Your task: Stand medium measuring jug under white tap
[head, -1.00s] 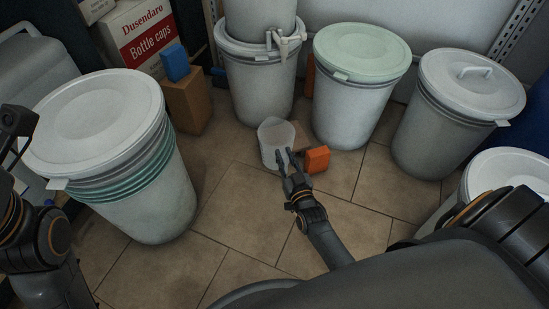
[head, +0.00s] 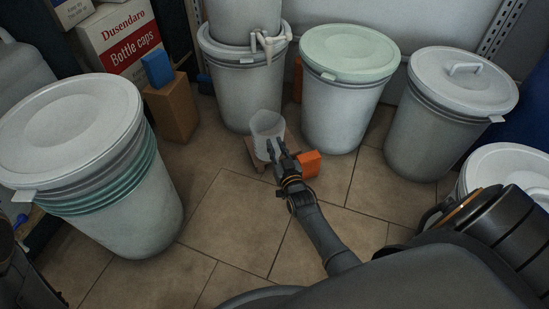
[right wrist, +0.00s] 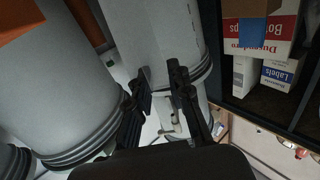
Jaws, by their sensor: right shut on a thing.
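The translucent measuring jug (head: 265,127) is upright in the head view, in front of the drum that carries the white tap (head: 269,43). My right gripper (head: 278,150) is shut on the jug's near side. The jug is over a small brown board (head: 255,158); I cannot tell whether it touches it. The tap is above and behind the jug in the head view. In the right wrist view my right gripper's fingers (right wrist: 163,88) show, with the tap (right wrist: 171,128) beyond them.
An orange block (head: 308,163) lies just right of my right gripper. A green-lidded drum (head: 345,95) and a grey drum (head: 440,125) stand on the right. A large drum (head: 110,200) stands on the left.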

